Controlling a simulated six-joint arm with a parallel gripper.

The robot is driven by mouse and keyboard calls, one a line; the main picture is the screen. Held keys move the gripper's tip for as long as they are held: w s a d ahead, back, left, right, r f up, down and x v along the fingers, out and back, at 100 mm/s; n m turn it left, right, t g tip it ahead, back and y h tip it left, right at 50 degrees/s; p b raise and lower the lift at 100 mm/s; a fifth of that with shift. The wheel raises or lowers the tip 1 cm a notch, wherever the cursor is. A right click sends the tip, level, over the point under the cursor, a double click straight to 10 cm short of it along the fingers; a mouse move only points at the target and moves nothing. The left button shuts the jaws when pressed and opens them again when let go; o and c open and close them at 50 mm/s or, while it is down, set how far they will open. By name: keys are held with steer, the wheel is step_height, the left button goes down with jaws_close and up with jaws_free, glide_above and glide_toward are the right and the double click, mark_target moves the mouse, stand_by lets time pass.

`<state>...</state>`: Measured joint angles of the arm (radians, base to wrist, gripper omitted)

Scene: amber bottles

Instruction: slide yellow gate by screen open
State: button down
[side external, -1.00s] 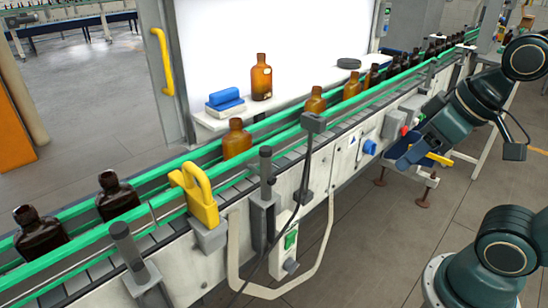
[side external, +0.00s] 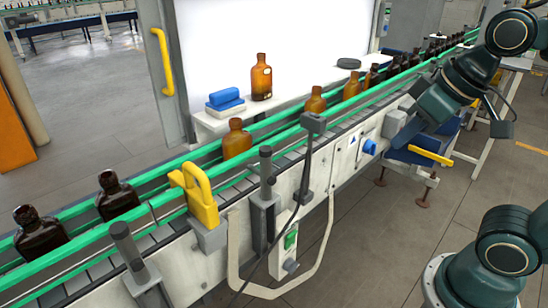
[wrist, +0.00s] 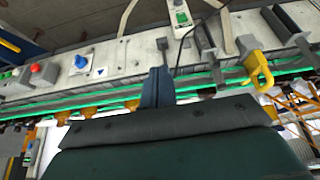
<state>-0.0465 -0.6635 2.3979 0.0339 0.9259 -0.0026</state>
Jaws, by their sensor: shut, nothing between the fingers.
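The yellow gate (side external: 200,198) is a hooked yellow piece on a grey block at the near rail of the conveyor, left of centre in the side view. In the wrist view the yellow gate (wrist: 257,72) is at the right. The white screen (side external: 270,50) stands behind the conveyor. My gripper (side external: 404,136) is well to the right of the gate, beside the conveyor's front face, apart from the gate. In the wrist view my gripper (wrist: 158,88) shows its fingers together, with nothing between them.
Amber bottles (side external: 237,140) and dark bottles (side external: 117,196) stand along the conveyor between green rails (side external: 90,245). A grey post (side external: 265,190) and a black cable lie between gripper and gate.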

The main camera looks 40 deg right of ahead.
steer(key=w+a+r+n, duration=0.1)
steer(key=w+a+r, duration=0.35)
steer(key=w, duration=0.45)
steer(key=w+a+r, duration=0.4)
steer(key=w+a, duration=0.1)
steer(key=w, duration=0.3)
steer(key=w+a+f, duration=0.1)
steer(key=w+a, duration=0.4)
steer(key=a, duration=0.3)
steer(key=w+a+f+n+g, duration=0.1)
steer(key=w+a, duration=0.4)
steer(key=a, duration=0.4)
steer(key=shift+a+g+y, duration=0.3)
steer(key=shift+y, duration=0.1)
steer(key=shift+w, duration=0.1)
glide_above(171, 176)
step_height(171, 176, down, 10)
steer(key=shift+r, duration=0.15)
steer(key=shift+s+r, duration=0.1)
steer(key=shift+s, duration=0.3)
steer(key=shift+s+d+f, duration=0.15)
steer(key=shift+s+d, duration=0.05)
steer(key=shift+s, duration=0.6)
steer(key=shift+s+d+f, duration=0.15)
steer(key=shift+s+d, duration=0.05)
steer(key=shift+s, duration=0.6)
